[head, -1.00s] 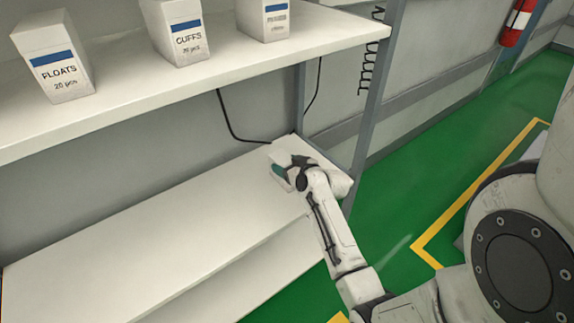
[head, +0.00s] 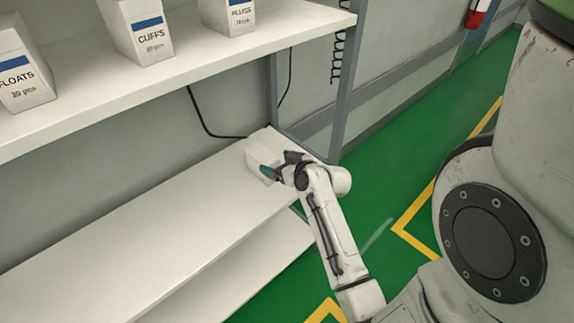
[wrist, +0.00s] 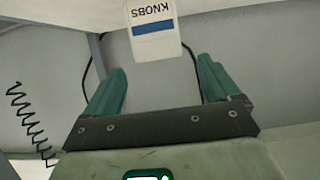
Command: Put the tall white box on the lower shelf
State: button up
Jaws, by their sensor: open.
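The tall white box (head: 262,153) stands at the far right end of the shelf (head: 150,235) below the one with the labelled boxes. In the wrist view it shows its face with a blue band and the word KNOBS (wrist: 153,38), upside down in the picture. My gripper (head: 275,168) is just in front of and to the right of the box, partly covering it in the head view. In the wrist view my gripper (wrist: 161,68) has its green fingers wide apart with nothing between them, and the box lies beyond the fingertips.
The upper shelf (head: 190,75) holds boxes labelled FLOATS (head: 22,75), CUFFS (head: 140,30) and PLUGS (head: 228,15). A grey post (head: 345,95) and a coiled cable (head: 338,55) stand at the right. The shelf left of the box is bare. Another surface (head: 250,260) lies below.

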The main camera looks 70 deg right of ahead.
jog(key=v, duration=0.4)
jog(key=w+a+f+n+g+y, duration=0.1)
jog(key=w+a+f+n+y, duration=0.15)
jog(key=a, duration=0.55)
jog(key=w+a+f+n+g+y, duration=0.1)
jog(key=a+f+g+y, duration=0.15)
jog(key=a, duration=0.65)
jog(key=s+a+f+n+g+y, duration=0.1)
jog(key=s+a+f+n+g, duration=0.1)
jog(key=s+a+g, duration=0.5)
jog(key=s+a, duration=0.4)
jog(key=a, duration=0.2)
jog(key=shift+f+y, duration=0.25)
jog(key=shift+y, duration=0.15)
